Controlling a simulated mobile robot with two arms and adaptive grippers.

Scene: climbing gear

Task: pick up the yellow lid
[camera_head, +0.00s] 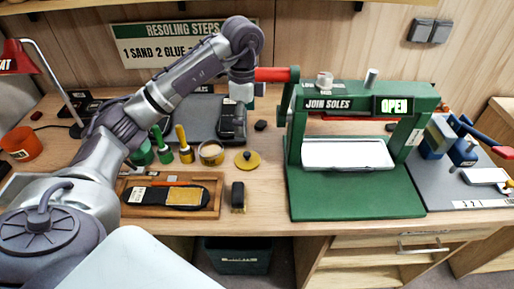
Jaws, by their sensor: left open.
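The yellow lid (247,160) is a round flat disc with a small dark knob in its middle. It lies on the wooden bench, right of an open round tin (211,152). My left arm reaches in from the left, and its dark gripper (232,136) points down in front of a dark grey mat. The gripper is open, appears empty, and shows just behind and left of the lid, apart from it. Its fingertips are small and dark against the mat. My right gripper is not in view.
A green press (355,199) with a red handle stands close on the right. A wooden tray (138,205) with a sole and a dark brush (238,196) lie in front. Green and yellow-handled tools stand left of the tin. Bare bench surrounds the lid's right side.

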